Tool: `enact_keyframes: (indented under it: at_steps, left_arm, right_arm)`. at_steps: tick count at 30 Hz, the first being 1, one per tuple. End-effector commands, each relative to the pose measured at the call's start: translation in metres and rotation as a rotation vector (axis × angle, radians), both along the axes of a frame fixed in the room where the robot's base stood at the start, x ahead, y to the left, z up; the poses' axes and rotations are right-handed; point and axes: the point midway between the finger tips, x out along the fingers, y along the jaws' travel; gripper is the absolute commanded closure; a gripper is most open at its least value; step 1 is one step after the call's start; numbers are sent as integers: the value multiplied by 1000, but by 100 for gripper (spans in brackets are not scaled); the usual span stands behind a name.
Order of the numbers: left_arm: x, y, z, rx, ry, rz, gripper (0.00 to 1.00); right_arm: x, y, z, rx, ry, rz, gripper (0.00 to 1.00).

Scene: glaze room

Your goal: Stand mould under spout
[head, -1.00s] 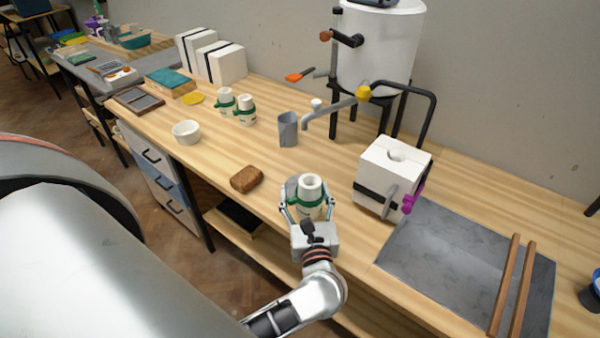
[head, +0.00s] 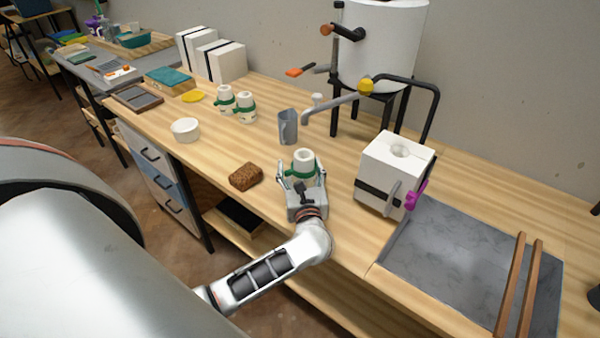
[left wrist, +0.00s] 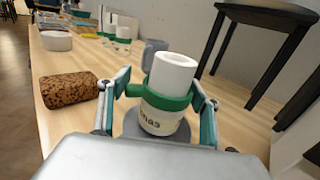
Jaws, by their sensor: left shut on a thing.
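My left gripper (head: 302,175) is shut on a small white cylindrical mould (head: 304,158) with a green band. In the left wrist view the mould (left wrist: 172,75) stands upright between the fingers, with dark lettering partly hidden on its front. A grey round patch (left wrist: 131,124) shows low beside and behind it; I cannot tell whether the mould touches it. The grey spout (head: 325,112) with a yellow knob reaches out from the tall white tank (head: 385,45), beyond the gripper. My right gripper is out of view.
A grey jug (head: 288,127) stands near the spout's end. A brown cork-like block (head: 246,176) lies left of the gripper; a white block mould (head: 392,165) with a purple clamp stands right. Two similar green-banded moulds (head: 245,107) and a white bowl (head: 186,130) stand farther left.

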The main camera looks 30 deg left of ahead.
Motion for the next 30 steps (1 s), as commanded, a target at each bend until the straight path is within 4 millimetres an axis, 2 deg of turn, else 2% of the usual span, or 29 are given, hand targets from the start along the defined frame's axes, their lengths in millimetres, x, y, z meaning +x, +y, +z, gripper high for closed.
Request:
enact_keyframes:
  at_steps: [1,13,14,15,16,30]
  left_arm:
    - [1,0,-5,2,-2,-1,62]
    - [0,0,-7,1,-4,-1,62]
    - [0,0,-8,-1,-1,0,34]
    - [0,0,-8,0,-1,0,24]
    - [0,0,-8,0,-1,0,20]
    - [-4,-4,-5,-1,0,-2,20]
  right_arm:
    - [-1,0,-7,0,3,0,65]
    - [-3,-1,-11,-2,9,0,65]
    - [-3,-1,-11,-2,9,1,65]
    - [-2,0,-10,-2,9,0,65]
    - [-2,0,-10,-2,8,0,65]
    - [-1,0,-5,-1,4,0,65]
